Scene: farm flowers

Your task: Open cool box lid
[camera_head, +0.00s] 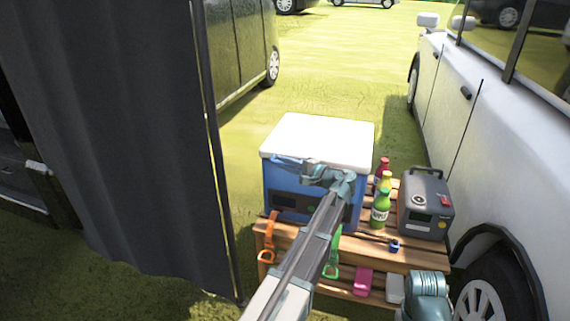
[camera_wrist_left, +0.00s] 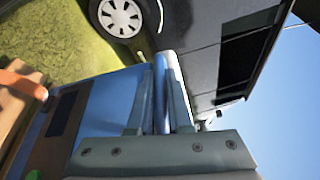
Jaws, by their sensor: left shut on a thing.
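The cool box (camera_head: 285,187) is blue with a white lid (camera_head: 320,140), and stands on a wooden slatted table. The lid lies flat on top, and no gap shows under it. My left gripper (camera_head: 308,172) is at the upper front of the box, just under the lid's front edge. In the left wrist view, the fingers (camera_wrist_left: 160,105) are shut around a pale blue strip at the lid's edge, beside the blue box body (camera_wrist_left: 110,100). The fingers partly hide what they hold.
Bottles (camera_head: 380,208) and a grey power unit (camera_head: 427,205) stand right of the box on the wooden table (camera_head: 400,256). An orange strap (camera_head: 268,240) hangs at its front left. A dark curtain (camera_head: 110,130) is at left, a white car (camera_head: 480,130) at right.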

